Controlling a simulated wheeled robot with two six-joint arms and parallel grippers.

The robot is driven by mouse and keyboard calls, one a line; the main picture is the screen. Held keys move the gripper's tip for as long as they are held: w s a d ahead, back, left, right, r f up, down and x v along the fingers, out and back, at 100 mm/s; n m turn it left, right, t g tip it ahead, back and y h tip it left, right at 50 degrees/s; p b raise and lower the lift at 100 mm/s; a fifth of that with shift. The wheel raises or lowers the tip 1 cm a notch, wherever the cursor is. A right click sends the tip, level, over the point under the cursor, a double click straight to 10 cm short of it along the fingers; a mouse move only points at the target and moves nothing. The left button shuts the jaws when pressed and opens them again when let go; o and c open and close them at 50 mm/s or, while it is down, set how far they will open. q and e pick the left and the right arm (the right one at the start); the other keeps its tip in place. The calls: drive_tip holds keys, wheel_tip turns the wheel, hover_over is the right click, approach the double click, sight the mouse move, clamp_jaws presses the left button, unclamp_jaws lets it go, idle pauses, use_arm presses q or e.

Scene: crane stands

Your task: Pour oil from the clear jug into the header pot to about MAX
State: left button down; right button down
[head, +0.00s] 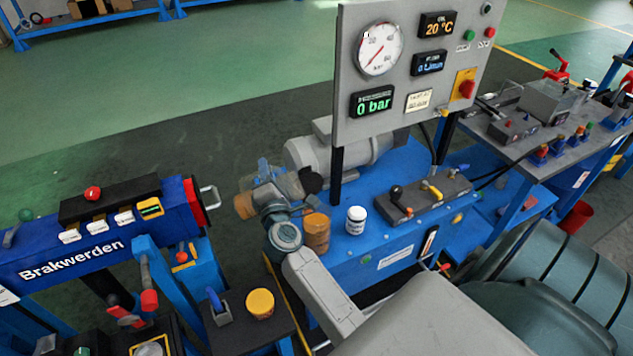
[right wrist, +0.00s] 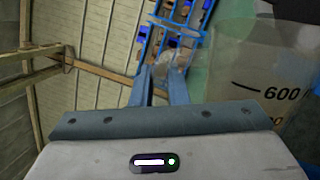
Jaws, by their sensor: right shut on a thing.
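My right gripper (head: 268,182) is shut on the clear jug (head: 288,181), raised over the left end of the blue bench. The jug looks tilted, and an amber patch (head: 245,206) shows at its left; I cannot tell whether oil is running out. In the right wrist view the jug (right wrist: 265,75) fills the right side, with a 600 mark. An amber-brown cylinder (head: 316,232), perhaps the header pot, stands on the bench just right of my wrist. Its MAX mark cannot be read. My left gripper is not in view.
The grey gauge panel (head: 412,75) rises behind, reading 0 bar. A yellow-lidded pot (head: 260,303) sits on a dark stand in front. The blue Brakwerden unit (head: 95,245) is at left.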

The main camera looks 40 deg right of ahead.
drive_tip(key=shift+s+d+r+m, duration=0.15)
drive_tip(key=shift+d+r+m, duration=0.05)
drive_tip(key=shift+r+m, duration=0.1)
idle(0.4)
drive_tip(key=shift+s+d+r+m+h, duration=0.15)
drive_tip(key=shift+s+d+m, duration=0.1)
drive_tip(key=shift+d, duration=0.15)
drive_tip(key=shift+s+d+r+m+h, duration=0.15)
drive_tip(key=shift+d+m, duration=0.1)
drive_tip(key=shift+d, duration=0.15)
idle(0.8)
